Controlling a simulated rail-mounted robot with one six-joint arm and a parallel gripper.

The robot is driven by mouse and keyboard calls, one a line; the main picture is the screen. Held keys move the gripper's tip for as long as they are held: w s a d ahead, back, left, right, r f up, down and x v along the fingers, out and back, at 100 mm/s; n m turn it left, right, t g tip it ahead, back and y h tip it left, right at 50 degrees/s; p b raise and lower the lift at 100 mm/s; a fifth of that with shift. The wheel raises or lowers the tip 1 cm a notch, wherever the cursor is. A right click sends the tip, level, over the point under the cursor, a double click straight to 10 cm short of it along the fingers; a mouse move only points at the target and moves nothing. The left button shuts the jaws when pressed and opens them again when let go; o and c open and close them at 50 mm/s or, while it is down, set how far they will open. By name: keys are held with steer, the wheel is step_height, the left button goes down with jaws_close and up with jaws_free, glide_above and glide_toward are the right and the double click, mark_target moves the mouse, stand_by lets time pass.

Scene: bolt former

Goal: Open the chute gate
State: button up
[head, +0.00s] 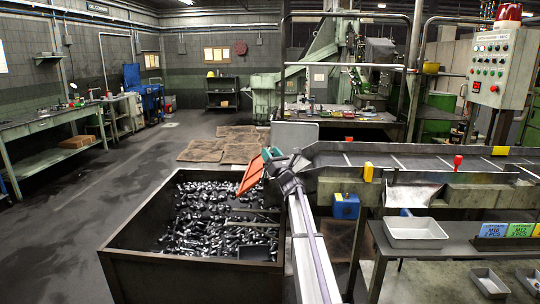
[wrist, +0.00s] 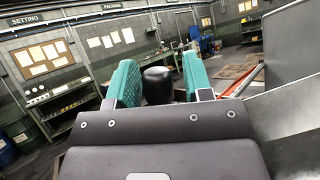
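The metal chute (head: 310,158) ends above the bolt bin at the centre of the head view. An orange-red plate (head: 251,174) hangs tilted at its end, over the bin; its red edge also shows at the right of the wrist view (wrist: 243,80). I cannot tell for certain whether this plate is the chute gate. My gripper (head: 271,153) is beside the plate's top end. In the wrist view its teal fingers (wrist: 158,82) are apart, with a black rounded knob (wrist: 157,86) between them. A small gap shows right of the knob; contact on the left is unclear.
The deep bin (head: 190,270) of dark bolts stands below. A belt line (head: 420,162) with a yellow block (head: 368,172) and red knob (head: 458,162) runs right. A bench with a grey tray (head: 415,233) and a control box (head: 496,68) stand at right. The left floor is clear.

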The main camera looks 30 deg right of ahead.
steer(key=shift+o, duration=0.5)
steer(key=shift+a, duration=0.1)
steer(key=shift+s+f, duration=0.1)
steer(key=b+v, duration=0.5)
steer(key=v, duration=0.5)
steer(key=shift+s+b, duration=0.25)
steer(key=shift+b, duration=0.1)
steer(key=shift+o, duration=0.2)
step_height(320, 180, up, 11)
steer(key=d+n+g+y+p, duration=0.15)
steer(key=g+p, duration=0.35)
steer(key=p, duration=1.2)
step_height(320, 180, down, 5)
steer(key=g+b, duration=0.2)
steer(key=x, duration=1.1)
steer(key=shift+m, duration=0.45)
